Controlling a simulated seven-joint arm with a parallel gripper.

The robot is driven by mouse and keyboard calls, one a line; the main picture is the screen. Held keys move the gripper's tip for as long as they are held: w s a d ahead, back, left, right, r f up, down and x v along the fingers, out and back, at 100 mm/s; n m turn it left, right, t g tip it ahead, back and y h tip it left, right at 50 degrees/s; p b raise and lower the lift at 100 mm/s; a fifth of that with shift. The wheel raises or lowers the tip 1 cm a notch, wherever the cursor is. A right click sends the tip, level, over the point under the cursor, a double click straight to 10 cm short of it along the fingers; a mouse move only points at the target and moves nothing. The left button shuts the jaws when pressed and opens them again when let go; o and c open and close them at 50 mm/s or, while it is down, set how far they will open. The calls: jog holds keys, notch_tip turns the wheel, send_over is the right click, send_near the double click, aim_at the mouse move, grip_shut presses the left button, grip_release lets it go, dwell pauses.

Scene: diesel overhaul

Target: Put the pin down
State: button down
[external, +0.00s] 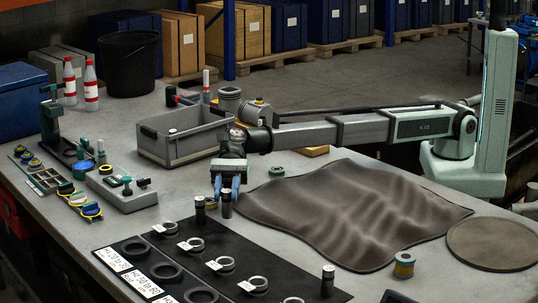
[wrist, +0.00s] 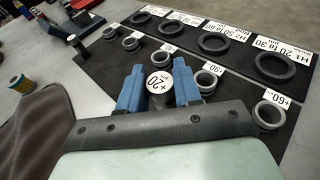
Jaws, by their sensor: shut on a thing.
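My gripper (external: 228,190) points down above the far corner of the black mat (external: 150,250). Its two blue fingers are shut on a dark pin (external: 226,206), which hangs upright below them. In the wrist view the pin's round white top (wrist: 159,82) reads "+20" and sits between the fingers (wrist: 158,90). I cannot tell whether the pin's foot touches the mat. A second dark pin (external: 200,211) stands upright just left of my gripper. A third pin (external: 328,280) stands at the mat's near right end and shows in the wrist view (wrist: 78,45).
Small grey rings with labels (external: 196,245) and larger black rings (external: 166,272) lie in rows on the mat. A crumpled brown cloth (external: 350,210) covers the bench to the right. A grey bin (external: 184,140) stands behind my gripper.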

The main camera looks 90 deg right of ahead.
aim_at(227, 190)
notch_tip(227, 190, up, 3)
jog(key=shift+r, duration=0.2)
jog(key=shift+t, duration=0.3)
